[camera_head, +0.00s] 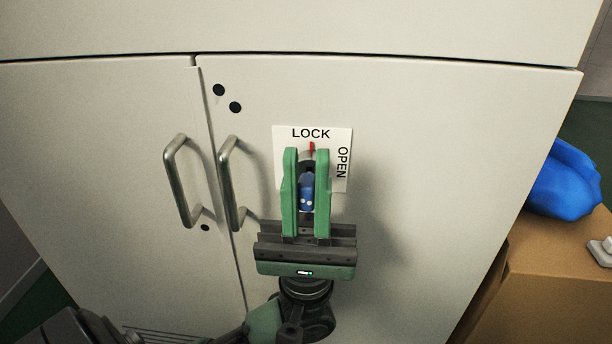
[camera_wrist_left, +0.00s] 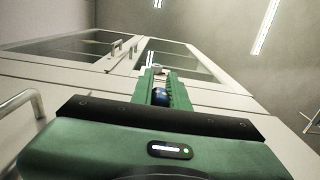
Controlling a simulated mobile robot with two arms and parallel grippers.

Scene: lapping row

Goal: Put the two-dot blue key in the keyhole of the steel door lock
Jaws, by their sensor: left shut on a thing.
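My left gripper (camera_head: 307,180) is shut on the blue key (camera_head: 307,193), whose head shows light dots between the green fingers. The fingers point at the steel lock (camera_head: 308,156) on the right cabinet door, in front of a white plate (camera_head: 340,182) marked LOCK and OPEN. A red mark shows at the top of the lock. The fingers hide the keyhole and the key's tip, so I cannot tell whether the key is in it. In the left wrist view the blue key (camera_wrist_left: 161,97) sits between the fingers. My right gripper is not in view.
The pale cabinet has two shut doors with steel handles (camera_head: 180,180) and (camera_head: 232,182) left of the lock. Two black dots (camera_head: 227,98) mark the right door. At the right, a blue bag-like thing (camera_head: 566,182) lies on a brown box or bench (camera_head: 560,260).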

